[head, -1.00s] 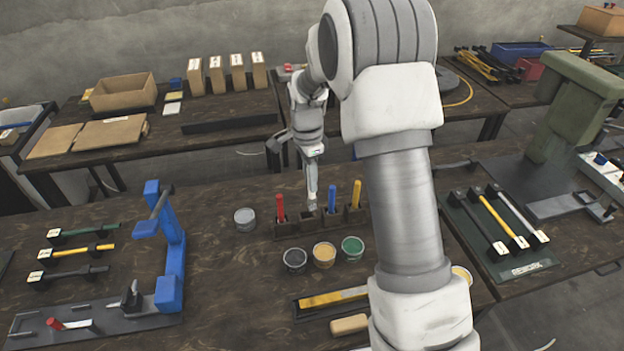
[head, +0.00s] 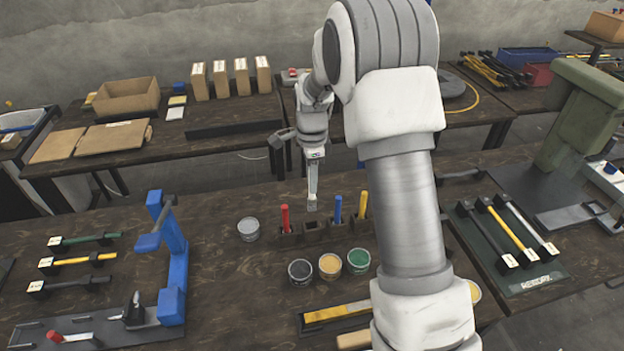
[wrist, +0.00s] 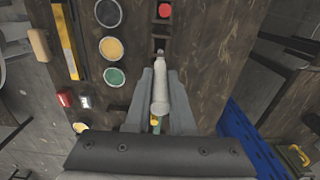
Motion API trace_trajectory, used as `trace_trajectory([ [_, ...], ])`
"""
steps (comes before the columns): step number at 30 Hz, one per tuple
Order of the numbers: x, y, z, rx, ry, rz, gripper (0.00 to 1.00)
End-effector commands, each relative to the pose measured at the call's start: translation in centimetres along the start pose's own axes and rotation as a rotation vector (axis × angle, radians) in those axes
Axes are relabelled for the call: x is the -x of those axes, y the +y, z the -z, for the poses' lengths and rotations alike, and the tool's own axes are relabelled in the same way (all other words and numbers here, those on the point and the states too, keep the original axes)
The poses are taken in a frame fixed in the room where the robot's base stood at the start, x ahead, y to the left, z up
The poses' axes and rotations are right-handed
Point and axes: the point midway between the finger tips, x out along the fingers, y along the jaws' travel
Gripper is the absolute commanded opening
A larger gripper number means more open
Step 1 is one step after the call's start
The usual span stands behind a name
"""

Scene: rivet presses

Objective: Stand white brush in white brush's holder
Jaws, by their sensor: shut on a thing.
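My gripper (head: 314,165) points down and is shut on the white brush (head: 312,200). In the wrist view the pale brush (wrist: 161,85) lies between the two fingers (wrist: 161,105). The dark brush holder (head: 314,228) stands on the bench with a red brush (head: 285,218), a blue brush (head: 338,209) and a yellow brush (head: 363,204) upright in it. An empty socket (head: 313,225) shows between the red and blue brushes. The brush's lower end appears just above and behind this socket, apart from it; the exact gap is hard to tell.
A grey pot (head: 249,229) stands left of the holder. Black (head: 300,272), orange (head: 330,266) and green (head: 358,261) paint pots stand in front. A blue press frame (head: 172,255) stands at left. Bare bench lies between it and the pots.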

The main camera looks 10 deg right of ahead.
Motion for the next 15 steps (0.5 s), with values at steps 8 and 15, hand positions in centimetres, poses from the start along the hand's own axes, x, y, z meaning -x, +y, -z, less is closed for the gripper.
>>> trace_trajectory([
  [8, -2.1, 0.1, 0.0, 0.001, 0.0, -0.002, 0.0],
  [15, -4.0, 0.0, 0.0, 0.001, 0.001, -0.001, 0.0],
])
